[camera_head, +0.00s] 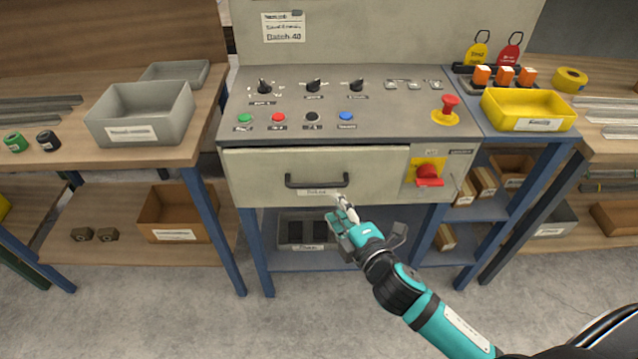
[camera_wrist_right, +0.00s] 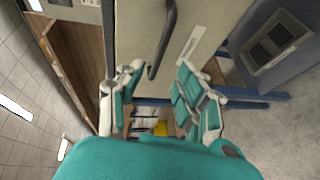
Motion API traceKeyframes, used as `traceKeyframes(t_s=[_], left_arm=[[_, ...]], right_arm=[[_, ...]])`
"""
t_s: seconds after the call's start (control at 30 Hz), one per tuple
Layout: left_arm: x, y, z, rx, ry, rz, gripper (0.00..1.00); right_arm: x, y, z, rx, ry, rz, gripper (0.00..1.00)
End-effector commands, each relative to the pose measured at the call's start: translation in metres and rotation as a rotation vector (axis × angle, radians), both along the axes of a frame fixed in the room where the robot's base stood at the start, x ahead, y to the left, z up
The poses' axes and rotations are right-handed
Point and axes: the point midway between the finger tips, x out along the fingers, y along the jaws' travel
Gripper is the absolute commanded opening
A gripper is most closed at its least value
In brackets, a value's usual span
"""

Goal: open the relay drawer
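The relay drawer (camera_head: 260,172) is a beige front under the control panel and looks shut. Its black bar handle (camera_head: 317,181) sits at the middle of the front. My right gripper (camera_head: 342,207) is just below and to the right of the handle, in front of the drawer. In the right wrist view the gripper (camera_wrist_right: 151,90) has its fingers apart with nothing between them, and the handle (camera_wrist_right: 164,40) is ahead of them, not gripped. My left gripper is not in view.
A red rotary switch (camera_head: 428,176) on a yellow plate is at the drawer's right. A red emergency button (camera_head: 449,104) is above it. A grey tray (camera_head: 300,240) sits on the shelf below. A grey bin (camera_head: 165,110) and a yellow bin (camera_head: 535,108) flank the panel. The floor in front is clear.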

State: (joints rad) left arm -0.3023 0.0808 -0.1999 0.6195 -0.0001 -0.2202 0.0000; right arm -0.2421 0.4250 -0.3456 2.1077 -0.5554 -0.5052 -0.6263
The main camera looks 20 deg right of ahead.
Motion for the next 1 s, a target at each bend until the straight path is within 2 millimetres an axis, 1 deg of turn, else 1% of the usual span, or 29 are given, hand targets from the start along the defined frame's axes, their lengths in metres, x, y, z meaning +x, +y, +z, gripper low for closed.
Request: traceKeyframes(t_s=[0.03, 0.2, 0.4, 0.5, 0.67, 0.9, 0.93, 1.0], left_arm=[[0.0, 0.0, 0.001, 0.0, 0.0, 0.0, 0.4], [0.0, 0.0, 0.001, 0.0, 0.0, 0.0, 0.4], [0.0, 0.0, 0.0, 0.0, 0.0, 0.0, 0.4], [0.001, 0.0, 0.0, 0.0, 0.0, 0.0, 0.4], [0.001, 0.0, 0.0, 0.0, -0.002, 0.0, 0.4], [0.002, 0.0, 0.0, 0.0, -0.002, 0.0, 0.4], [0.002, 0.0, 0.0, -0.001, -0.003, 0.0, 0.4], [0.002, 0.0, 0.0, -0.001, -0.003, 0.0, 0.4]], right_arm=[[0.013, 0.001, -0.001, 0.0, -0.003, -0.001, 0.36], [0.049, 0.006, -0.008, 0.0, -0.002, 0.0, 0.36], [0.082, 0.01, -0.016, 0.0, 0.0, 0.0, 0.36], [0.092, 0.011, -0.018, 0.001, 0.0, 0.001, 0.36], [0.1, 0.012, -0.02, 0.001, 0.0, 0.001, 0.36], [0.1, 0.012, -0.02, 0.001, 0.001, 0.001, 0.36], [0.1, 0.012, -0.02, 0.001, 0.001, 0.001, 0.35], [0.1, 0.012, -0.02, 0.001, 0.001, 0.001, 0.26]])
